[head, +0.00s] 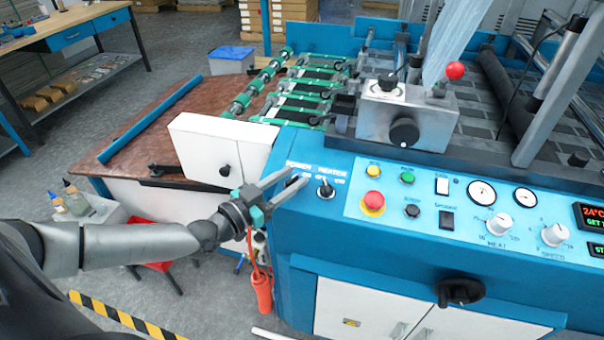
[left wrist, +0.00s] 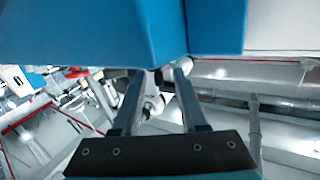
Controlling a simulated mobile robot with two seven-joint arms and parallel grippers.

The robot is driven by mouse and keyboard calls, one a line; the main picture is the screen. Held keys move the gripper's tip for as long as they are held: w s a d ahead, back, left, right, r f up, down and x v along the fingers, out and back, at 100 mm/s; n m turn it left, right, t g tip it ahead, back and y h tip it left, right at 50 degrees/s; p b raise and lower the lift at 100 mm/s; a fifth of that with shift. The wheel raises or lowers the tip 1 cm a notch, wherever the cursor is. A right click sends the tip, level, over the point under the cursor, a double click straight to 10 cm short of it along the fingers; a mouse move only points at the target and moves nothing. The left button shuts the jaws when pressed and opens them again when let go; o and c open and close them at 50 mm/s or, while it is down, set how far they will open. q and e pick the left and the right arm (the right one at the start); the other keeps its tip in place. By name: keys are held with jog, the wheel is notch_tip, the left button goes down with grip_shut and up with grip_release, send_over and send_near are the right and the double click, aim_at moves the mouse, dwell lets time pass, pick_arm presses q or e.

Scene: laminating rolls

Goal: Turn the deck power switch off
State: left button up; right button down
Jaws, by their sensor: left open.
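The blue machine panel (head: 345,240) fills the front right of the head view. The power switch (head: 292,181) is a small dark lever under the "POWER" label at the panel's left end, partly hidden by my fingers. I cannot tell which way it is set. My left gripper (head: 296,177) is open, its two fingers spread on either side of the switch at the panel's edge. Contact cannot be told. In the left wrist view the open fingers (left wrist: 159,72) reach up to blue machine casing (left wrist: 90,30). My right gripper is not in view.
The heater switch (head: 325,189) sits just right of the fingers. The red emergency button (head: 373,200) and several knobs and gauges lie further right. A white box (head: 222,150) stands behind my gripper. A red extinguisher-like object (head: 262,290) hangs below.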

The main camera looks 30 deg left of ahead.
aim_at(302, 171)
pick_arm(q)
jog(key=shift+b+x, duration=0.35)
jog(key=shift+x, duration=1.55)
jog(key=shift+c, duration=0.4)
grip_shut()
